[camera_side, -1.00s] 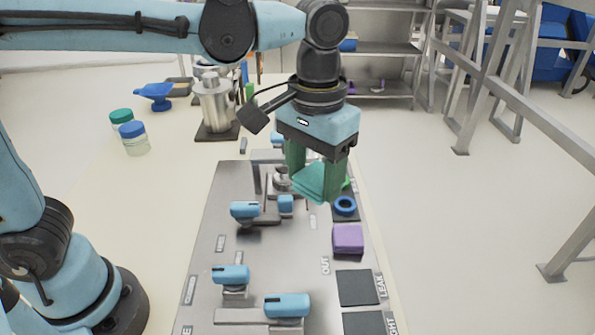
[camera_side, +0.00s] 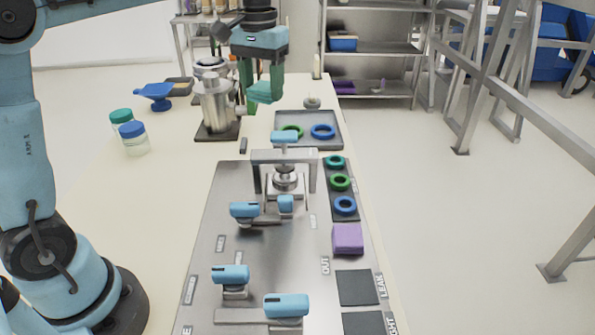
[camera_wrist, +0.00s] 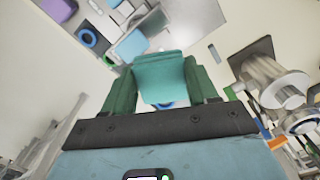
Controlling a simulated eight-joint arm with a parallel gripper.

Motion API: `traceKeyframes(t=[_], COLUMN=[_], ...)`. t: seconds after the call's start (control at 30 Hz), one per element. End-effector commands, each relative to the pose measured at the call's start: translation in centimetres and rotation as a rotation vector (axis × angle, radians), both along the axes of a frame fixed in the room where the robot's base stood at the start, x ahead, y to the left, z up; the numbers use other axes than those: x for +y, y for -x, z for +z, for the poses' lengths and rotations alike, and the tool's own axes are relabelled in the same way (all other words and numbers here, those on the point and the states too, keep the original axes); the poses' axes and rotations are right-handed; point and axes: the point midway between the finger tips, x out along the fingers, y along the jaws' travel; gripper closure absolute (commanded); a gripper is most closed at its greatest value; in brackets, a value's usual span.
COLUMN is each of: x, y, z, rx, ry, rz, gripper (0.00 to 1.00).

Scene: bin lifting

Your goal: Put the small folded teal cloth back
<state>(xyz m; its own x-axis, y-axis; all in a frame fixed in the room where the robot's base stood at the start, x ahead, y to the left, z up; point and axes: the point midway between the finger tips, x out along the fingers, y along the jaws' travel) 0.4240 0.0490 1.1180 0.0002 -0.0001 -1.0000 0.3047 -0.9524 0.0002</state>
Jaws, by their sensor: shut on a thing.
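The small folded teal cloth (camera_side: 263,90) is held between the two green fingers of my gripper (camera_side: 262,84). In the side view it is up in the air over the far part of the table, just right of the metal canister. In the wrist view the cloth (camera_wrist: 161,78) fills the gap between the fingers of my gripper (camera_wrist: 163,88), which are shut on it. The cloth's lower side and what lies directly below it are partly hidden.
A metal canister (camera_side: 217,104) stands left of my gripper on a dark base. A grey tray (camera_side: 333,145) holds a green and a blue ring. A metal panel (camera_side: 235,185) with blue-handled clamps, several rings and a purple block (camera_side: 347,238) lies nearer. Two lidded jars (camera_side: 134,138) stand left.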

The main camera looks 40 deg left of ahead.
Motion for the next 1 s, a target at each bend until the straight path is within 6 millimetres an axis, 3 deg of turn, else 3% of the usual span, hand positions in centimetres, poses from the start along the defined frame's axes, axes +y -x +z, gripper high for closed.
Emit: traceKeyframes(t=[0.1,0.3,1.0], x=[3.5,7.7,7.4], y=[-0.3,-0.2,-0.2], z=[-0.1,-0.3,-11.0], rx=[0.0,0.0,0.0], ry=[0.0,0.0,0.0], rz=[0.043,0.088,0.083], gripper=[0.7,0.7,0.7])
